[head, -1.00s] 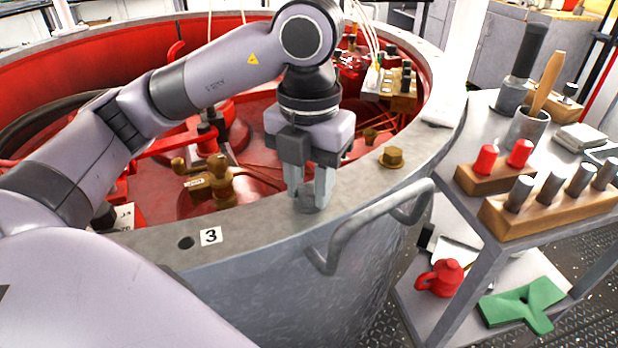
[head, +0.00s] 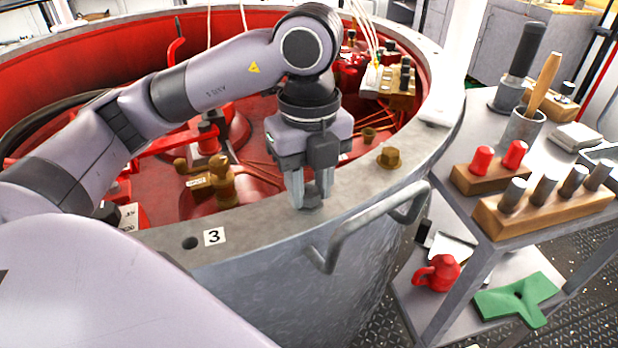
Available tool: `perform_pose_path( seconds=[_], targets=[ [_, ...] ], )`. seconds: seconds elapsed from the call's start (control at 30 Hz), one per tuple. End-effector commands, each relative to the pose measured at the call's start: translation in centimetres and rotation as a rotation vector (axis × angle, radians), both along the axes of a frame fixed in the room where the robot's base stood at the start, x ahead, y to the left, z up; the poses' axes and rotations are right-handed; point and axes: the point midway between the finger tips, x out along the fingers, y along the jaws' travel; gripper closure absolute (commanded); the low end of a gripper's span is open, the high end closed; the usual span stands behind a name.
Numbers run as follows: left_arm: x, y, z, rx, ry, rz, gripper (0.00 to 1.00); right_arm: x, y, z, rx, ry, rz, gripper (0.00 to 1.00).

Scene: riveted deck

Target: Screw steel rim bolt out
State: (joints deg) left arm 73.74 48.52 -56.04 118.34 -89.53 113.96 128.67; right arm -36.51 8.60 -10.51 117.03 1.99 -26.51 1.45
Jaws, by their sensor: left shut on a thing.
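The steel rim bolt (head: 312,199) is a grey head on the flat grey rim (head: 262,219) of the large red-lined tub, near the bent grey handle. My left gripper (head: 312,190) points straight down over it, with its fingers shut on the bolt's head. The fingers partly hide the bolt, and I cannot tell how far it stands out of its hole. A brass bolt (head: 389,158) sits on the rim to the right. My right gripper is not in view.
An empty hole (head: 190,243) and a "3" label (head: 214,237) are on the rim at left. The grey handle (head: 372,226) juts from the tub's outer wall. At right, a cart holds a wooden block (head: 545,213) with several steel pegs and a block with red pegs (head: 490,177).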

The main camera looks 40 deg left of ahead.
Motion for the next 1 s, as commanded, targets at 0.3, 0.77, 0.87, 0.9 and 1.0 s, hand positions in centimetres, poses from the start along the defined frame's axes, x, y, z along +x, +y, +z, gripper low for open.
perform_pose_path(
  seconds=[0.3,0.77,0.87,0.9,1.0],
  targets=[
    [-0.2,-0.1,-0.3,0.003,0.014,0.298,0.97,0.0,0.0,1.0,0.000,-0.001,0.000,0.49],
    [-0.3,-0.1,0.2,0.006,0.016,0.640,0.97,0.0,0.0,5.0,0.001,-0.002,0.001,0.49],
    [-0.3,-0.1,0.3,0.007,0.016,0.693,0.97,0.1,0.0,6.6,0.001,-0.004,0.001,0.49],
    [-0.3,-0.1,0.4,0.007,0.016,0.714,0.97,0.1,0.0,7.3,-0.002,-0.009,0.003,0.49],
    [-0.3,-0.1,0.5,0.007,0.016,0.764,0.97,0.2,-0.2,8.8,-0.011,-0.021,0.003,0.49]
  ],
)
